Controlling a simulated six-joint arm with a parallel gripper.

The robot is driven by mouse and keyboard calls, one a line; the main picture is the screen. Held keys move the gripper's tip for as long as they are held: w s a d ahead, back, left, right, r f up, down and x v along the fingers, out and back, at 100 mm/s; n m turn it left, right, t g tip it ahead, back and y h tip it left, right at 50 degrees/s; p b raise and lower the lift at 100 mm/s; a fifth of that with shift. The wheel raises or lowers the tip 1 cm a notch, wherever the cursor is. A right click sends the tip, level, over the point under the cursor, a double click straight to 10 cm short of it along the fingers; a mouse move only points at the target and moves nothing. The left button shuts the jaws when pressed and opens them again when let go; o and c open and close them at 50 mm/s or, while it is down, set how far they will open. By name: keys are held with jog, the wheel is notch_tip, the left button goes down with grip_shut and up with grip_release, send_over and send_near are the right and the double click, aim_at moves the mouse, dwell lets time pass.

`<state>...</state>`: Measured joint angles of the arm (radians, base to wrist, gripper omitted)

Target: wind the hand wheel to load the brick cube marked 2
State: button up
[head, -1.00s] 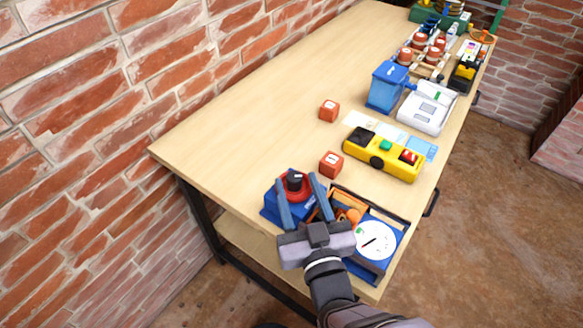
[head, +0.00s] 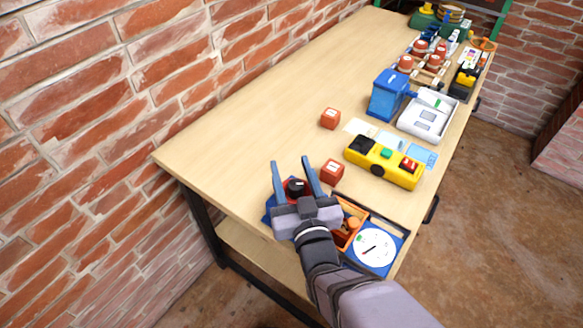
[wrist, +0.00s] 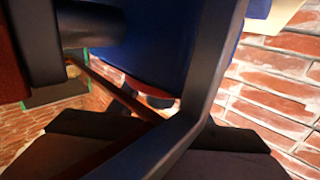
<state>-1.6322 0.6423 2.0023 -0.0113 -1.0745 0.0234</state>
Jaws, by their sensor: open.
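The hand wheel (head: 283,184) is red with a black knob (head: 295,187) and sits on a blue base at the near end of the bench. My gripper (head: 290,162) is open, with its two blue-grey fingers on either side of the wheel and knob; I cannot tell whether they touch. My gripper's body hides much of the base. Two red brick cubes stand on the bench, a nearer one (head: 332,172) and a farther one (head: 330,118). Their white labels are too small to read. The wrist view shows a dark bar and a blue surface (wrist: 150,45) very close.
An orange tray (head: 362,213) with orange items and a white dial (head: 374,247) on a blue frame lie right of the wheel. A yellow device (head: 385,163), a blue box (head: 387,95) and a white device (head: 428,115) stand farther back. The bench's left side is clear.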

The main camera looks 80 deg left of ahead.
jog(key=c, duration=1)
jog(key=shift+c, duration=0.2)
jog(key=shift+a+t, duration=0.1)
jog(key=shift+t, duration=0.2)
jog(key=shift+w+m+t+b, duration=0.2)
jog(key=shift+m+t+b, duration=0.7)
jog(key=shift+t, duration=0.2)
jog(key=shift+w+m+t+h, duration=0.25)
jog(key=shift+m+t, duration=0.4)
jog(key=shift+t, duration=0.25)
jog(key=shift+w+m+t+h, duration=0.15)
jog(key=shift+w+m+t, duration=0.1)
jog(key=shift+m+t, duration=0.55)
jog(key=o, duration=1)
jog(key=shift+n, duration=0.25)
